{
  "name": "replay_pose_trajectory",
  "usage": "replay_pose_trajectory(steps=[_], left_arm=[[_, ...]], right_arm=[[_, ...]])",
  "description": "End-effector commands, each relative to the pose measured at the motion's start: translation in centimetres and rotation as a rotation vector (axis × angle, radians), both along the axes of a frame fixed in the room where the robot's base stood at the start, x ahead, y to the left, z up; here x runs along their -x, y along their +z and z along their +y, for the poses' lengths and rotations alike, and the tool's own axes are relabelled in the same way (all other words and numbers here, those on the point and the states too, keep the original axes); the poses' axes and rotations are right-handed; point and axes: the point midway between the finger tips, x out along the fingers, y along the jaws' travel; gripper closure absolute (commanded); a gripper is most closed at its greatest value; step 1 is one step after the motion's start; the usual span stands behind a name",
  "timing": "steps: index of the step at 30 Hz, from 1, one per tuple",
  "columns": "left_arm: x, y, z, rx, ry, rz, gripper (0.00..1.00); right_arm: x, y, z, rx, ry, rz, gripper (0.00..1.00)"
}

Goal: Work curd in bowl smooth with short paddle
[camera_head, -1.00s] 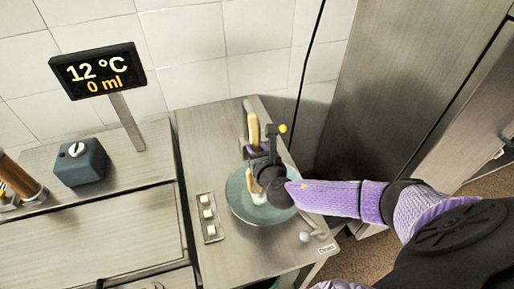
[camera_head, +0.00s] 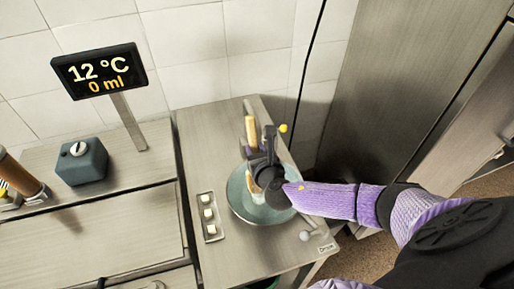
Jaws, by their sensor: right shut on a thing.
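A round grey-green bowl (camera_head: 240,203) stands on the metal counter, partly hidden by my right gripper and arm. My right gripper (camera_head: 258,160) is shut on the short paddle (camera_head: 251,130), whose pale wooden handle sticks up above the jaws. The paddle's lower end reaches down over the bowl. The curd is hard to make out behind the gripper. My left gripper is not in view.
A display (camera_head: 98,72) on a post reads 12 °C and 0 ml. A dark box with a knob (camera_head: 82,162) stands at the left. A panel of white switches (camera_head: 208,215) lies left of the bowl. A tiled wall (camera_head: 200,50) closes the back.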

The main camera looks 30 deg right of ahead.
Motion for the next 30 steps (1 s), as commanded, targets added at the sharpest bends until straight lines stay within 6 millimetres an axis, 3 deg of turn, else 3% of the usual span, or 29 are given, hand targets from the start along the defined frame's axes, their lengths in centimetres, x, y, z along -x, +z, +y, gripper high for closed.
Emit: replay_pose_trajectory(steps=[5,15,30], left_arm=[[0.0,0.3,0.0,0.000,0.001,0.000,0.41],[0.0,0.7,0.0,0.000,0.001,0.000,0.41],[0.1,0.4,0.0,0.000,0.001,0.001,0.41]], right_arm=[[0.3,0.0,-0.6,-0.002,0.001,0.007,1.00],[-0.1,0.2,0.5,-0.001,0.001,0.003,1.00],[0.2,-0.1,-1.2,0.000,0.000,0.003,1.00]])
